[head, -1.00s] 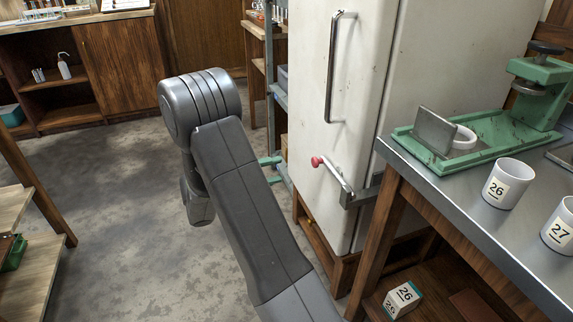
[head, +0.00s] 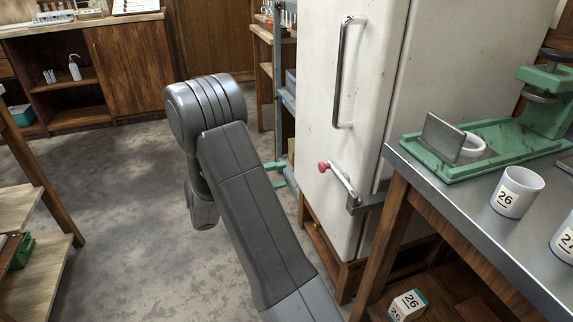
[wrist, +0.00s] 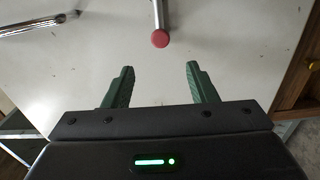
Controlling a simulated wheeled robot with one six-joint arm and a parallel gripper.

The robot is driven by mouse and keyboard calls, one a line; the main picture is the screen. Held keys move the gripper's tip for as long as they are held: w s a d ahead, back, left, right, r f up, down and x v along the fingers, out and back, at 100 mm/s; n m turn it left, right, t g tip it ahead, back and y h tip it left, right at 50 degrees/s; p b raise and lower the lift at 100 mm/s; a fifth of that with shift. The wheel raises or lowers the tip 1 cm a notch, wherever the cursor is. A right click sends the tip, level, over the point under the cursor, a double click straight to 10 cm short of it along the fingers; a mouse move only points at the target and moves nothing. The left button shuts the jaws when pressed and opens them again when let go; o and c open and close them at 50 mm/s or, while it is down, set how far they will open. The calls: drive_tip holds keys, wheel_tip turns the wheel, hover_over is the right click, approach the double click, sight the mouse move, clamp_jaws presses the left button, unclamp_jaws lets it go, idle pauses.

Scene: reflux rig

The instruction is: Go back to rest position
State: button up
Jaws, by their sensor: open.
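My gripper (wrist: 160,85) shows in the wrist view with its two green fingers apart and nothing between them. It faces the white cabinet door (wrist: 100,75). A lever with a red knob (wrist: 160,38) lies beyond the fingertips, apart from them. In the head view my arm reaches forward, and green fingertips (head: 277,175) show partly behind it, near the white cabinet (head: 350,70). The red-knobbed lever (head: 338,178) sits low on the cabinet, angled down to the right. A long metal handle (head: 343,72) stands upright above it. The cabinet door looks shut.
A metal-topped bench (head: 446,203) at the right holds a green press (head: 500,140) and white mugs 26 (head: 518,192) and 27 (head: 565,240). A numbered box (head: 407,305) sits on its lower shelf. Wooden shelves (head: 30,275) stand at left. The floor (head: 110,190) between is clear.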

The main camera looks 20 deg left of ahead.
sight(320, 168)
drive_tip(key=b+x, duration=0.3)
drive_tip(key=x, duration=1)
drive_tip(key=shift+w+d+b, duration=0.25)
drive_tip(key=shift+d+b, duration=0.1)
drive_tip(key=shift+b, duration=0.05)
drive_tip(key=shift+s+a, duration=0.35)
drive_tip(key=shift+a, duration=0.2)
drive_tip(key=p+v, duration=0.4)
drive_tip(key=v, duration=0.9)
drive_tip(key=b+x, duration=0.4)
drive_tip(key=x, duration=0.9)
drive_tip(key=shift+w+d+f, duration=0.15)
drive_tip(key=shift+w+d, duration=0.05)
drive_tip(key=shift+d, duration=0.2)
drive_tip(key=shift+w+d, duration=0.15)
drive_tip(key=shift+d, duration=0.05)
drive_tip(key=shift+f+n+p, duration=0.5)
drive_tip(key=shift+f+n, duration=0.1)
drive_tip(key=shift+n, duration=0.6)
